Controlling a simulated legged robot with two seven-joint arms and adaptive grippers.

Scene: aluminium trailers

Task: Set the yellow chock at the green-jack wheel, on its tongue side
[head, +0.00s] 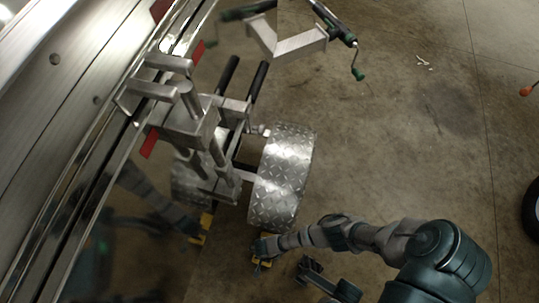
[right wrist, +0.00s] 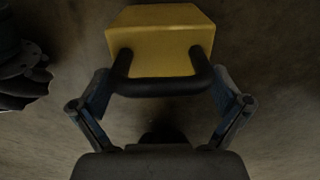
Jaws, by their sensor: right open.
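The yellow chock (right wrist: 160,45) lies on the concrete floor in the right wrist view, its black handle (right wrist: 160,88) facing my right gripper (right wrist: 163,105). The fingers are open to either side, and I see no grip on the handle. In the head view the chock (head: 258,262) is small and partly covered by my right gripper (head: 263,247), near the lower end of the diamond-plate fender (head: 281,178). The fender hides the wheel. A green crank handle (head: 357,73) shows on a jack at the upper right. My left gripper is not clearly visible.
The polished trailer side (head: 60,190) fills the left and mirrors my arm and a yellow shape (head: 206,224). Metal frame parts (head: 200,130) stand beside the fender. A dark tyre (head: 532,212) is at the right edge. Open concrete floor (head: 410,140) lies right of the fender.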

